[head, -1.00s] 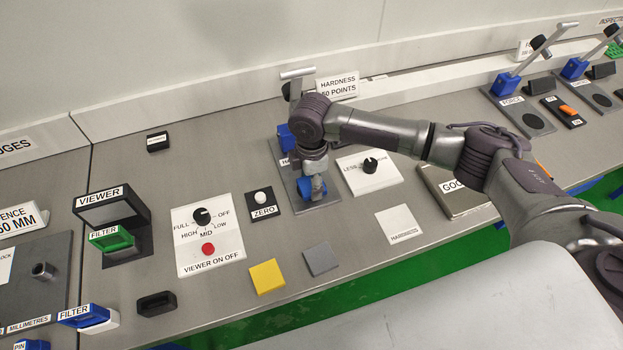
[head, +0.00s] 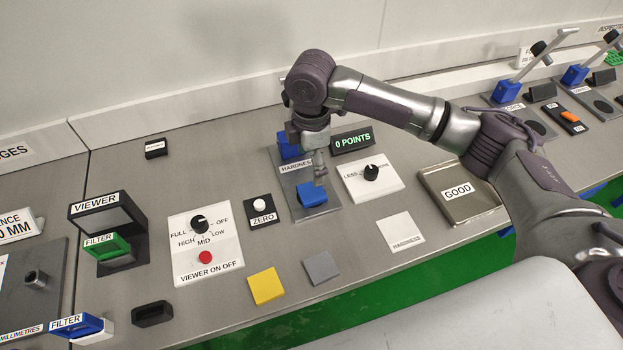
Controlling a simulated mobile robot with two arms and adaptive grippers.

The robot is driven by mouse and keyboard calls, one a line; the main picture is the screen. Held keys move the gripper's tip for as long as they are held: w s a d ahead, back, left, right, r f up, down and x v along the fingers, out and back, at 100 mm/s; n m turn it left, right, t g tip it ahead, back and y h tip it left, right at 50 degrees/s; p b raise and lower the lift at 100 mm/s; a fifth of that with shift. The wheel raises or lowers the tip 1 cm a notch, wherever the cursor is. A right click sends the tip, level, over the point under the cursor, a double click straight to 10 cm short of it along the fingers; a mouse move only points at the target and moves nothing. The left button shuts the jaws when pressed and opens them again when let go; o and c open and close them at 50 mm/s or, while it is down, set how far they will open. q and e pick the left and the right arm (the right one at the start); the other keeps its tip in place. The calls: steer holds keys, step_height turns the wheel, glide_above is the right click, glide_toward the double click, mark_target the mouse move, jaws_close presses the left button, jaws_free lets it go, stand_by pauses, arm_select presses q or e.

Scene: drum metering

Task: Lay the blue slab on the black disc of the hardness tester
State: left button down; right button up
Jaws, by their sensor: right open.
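The blue slab (head: 311,195) lies flat on the front part of the hardness tester's grey base plate (head: 303,213). It covers the spot where the black disc would be, so I cannot see the disc. My right gripper (head: 320,181) is open and points down just above the slab's far edge, apart from it as far as I can tell. The tester's blue block (head: 288,147) stands at the back of the plate, partly hidden by my right arm. My left gripper is not in view.
A display (head: 352,140) reading "0 POINTS" stands behind the tester. A dial panel (head: 372,178) and a GOOD tray (head: 458,190) are to the right, a ZERO button (head: 260,205) to the left. Yellow (head: 266,286) and grey (head: 321,267) slabs lie in front.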

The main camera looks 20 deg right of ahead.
steer(key=shift+r, duration=1.5)
